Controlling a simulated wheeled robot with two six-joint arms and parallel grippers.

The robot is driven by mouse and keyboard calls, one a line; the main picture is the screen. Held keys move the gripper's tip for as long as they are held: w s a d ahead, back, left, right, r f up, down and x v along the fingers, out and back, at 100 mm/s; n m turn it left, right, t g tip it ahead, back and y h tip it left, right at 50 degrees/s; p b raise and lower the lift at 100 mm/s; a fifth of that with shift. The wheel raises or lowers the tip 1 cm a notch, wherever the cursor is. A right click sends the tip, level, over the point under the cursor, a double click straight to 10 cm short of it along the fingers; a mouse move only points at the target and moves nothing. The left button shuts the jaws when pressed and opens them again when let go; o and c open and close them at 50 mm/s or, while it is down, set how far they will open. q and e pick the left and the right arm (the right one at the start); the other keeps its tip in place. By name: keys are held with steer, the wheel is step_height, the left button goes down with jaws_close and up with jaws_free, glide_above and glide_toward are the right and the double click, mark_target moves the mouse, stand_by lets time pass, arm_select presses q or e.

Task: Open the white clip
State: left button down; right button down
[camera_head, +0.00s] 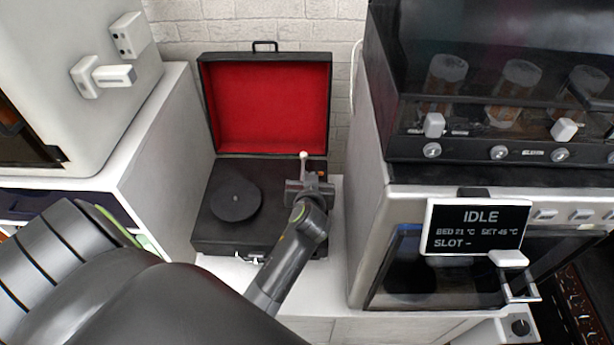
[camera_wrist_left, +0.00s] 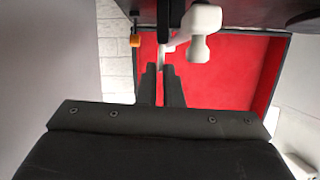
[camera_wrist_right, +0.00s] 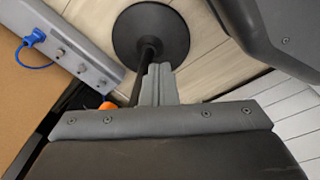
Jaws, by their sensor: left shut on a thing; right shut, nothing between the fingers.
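The black record player (camera_head: 212,237) stands on a white counter with its red-lined lid up. A white piece with a rounded end (camera_head: 303,155), which looks like the white clip, rises at the right side of its deck. My left gripper (camera_head: 310,186) is over that side of the deck. In the left wrist view, the left gripper (camera_wrist_left: 159,68) is shut on a thin part of the white clip (camera_wrist_left: 203,22). Whether the clip is open cannot be told. My right gripper (camera_wrist_right: 158,68) is shut and empty, away from the player, outside the head view.
The red lid (camera_head: 270,105) stands behind the deck. A white cabinet is close on the left and an oven with an IDLE display (camera_head: 478,228) on the right. In the right wrist view, a black round base (camera_wrist_right: 150,35) and a blue cable (camera_wrist_right: 34,38) lie beyond the fingers.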

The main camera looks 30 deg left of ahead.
arm_select(q)
steer(key=shift+w+d+m+y, duration=0.1)
steer(key=shift+d+m+y, duration=0.05)
steer(key=shift+m+y, duration=0.15)
arm_select(e)
steer(key=shift+s+d+f, duration=0.1)
steer(key=shift+s+f, duration=0.05)
steer(key=shift+f, duration=0.05)
arm_select(q)
steer(key=c, duration=1.6)
jaws_free()
arm_select(e)
steer(key=shift+r, duration=0.1)
